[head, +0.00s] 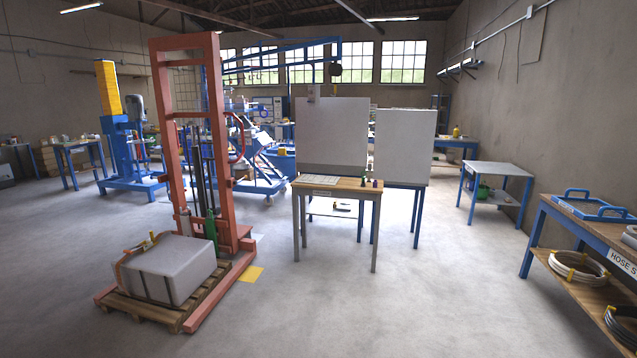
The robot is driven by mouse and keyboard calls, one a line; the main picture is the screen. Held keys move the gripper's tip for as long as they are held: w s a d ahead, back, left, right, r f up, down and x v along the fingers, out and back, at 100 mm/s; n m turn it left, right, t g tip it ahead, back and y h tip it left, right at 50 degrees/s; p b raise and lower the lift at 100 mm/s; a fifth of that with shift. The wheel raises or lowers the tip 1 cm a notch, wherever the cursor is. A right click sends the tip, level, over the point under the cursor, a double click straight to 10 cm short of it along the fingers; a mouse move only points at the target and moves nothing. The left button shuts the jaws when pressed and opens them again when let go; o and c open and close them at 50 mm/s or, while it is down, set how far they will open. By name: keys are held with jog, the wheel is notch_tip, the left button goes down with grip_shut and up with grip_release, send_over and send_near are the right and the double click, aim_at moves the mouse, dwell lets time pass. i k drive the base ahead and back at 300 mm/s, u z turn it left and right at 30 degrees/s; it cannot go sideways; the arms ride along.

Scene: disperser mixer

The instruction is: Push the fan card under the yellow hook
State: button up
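No fan card can be made out for certain. A pale flat sheet (317,180) lies on the small wooden-topped table (352,184) in the middle, but its markings are too small to read. No yellow hook can be told clearly. A dark round hoist part (336,69) hangs from the blue overhead jib (290,47). My gripper is not in view.
A red lift frame (218,140) with the box's pallet (145,311) stands at left. A shelf bench (594,231) lines the right. The centre-right floor (430,300) is clear.

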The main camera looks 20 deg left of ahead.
aim_at(332, 180)
jog(key=u, duration=0.1)
jog(key=i, duration=1.65)
jog(key=u, duration=0.4)
jog(key=i, duration=2.4)
jog(key=u, duration=0.85)
jog(key=i, duration=2.6)
jog(key=u, duration=0.3)
